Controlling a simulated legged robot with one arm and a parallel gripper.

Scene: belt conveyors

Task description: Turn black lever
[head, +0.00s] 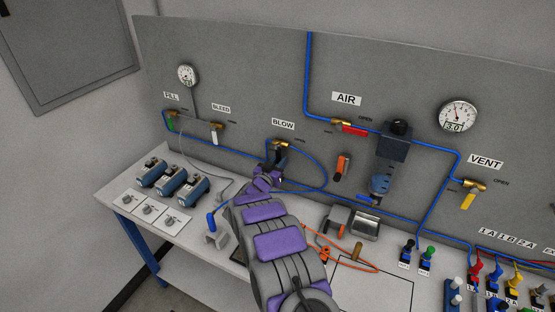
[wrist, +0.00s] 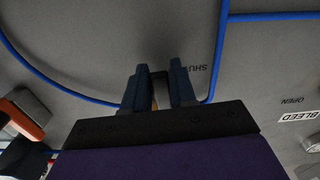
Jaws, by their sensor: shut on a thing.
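The BLOW valve (head: 280,144) is a brass fitting on the grey panel, under the BLOW label (head: 283,125). My gripper (head: 277,161) reaches up to it from below in the head view and covers most of its black lever. In the wrist view my gripper's two dark blue fingers (wrist: 158,80) are close together, with the black lever (wrist: 158,73) between them. A bit of brass shows below the lever there. The gripper is shut on the lever. The lever's exact angle is hard to tell.
A blue hose (head: 325,172) loops right of the gripper. Nearby are a green-lever valve (head: 171,123), a white-lever valve (head: 216,132), a red-lever valve (head: 353,130) and an orange-handled item (head: 342,167).

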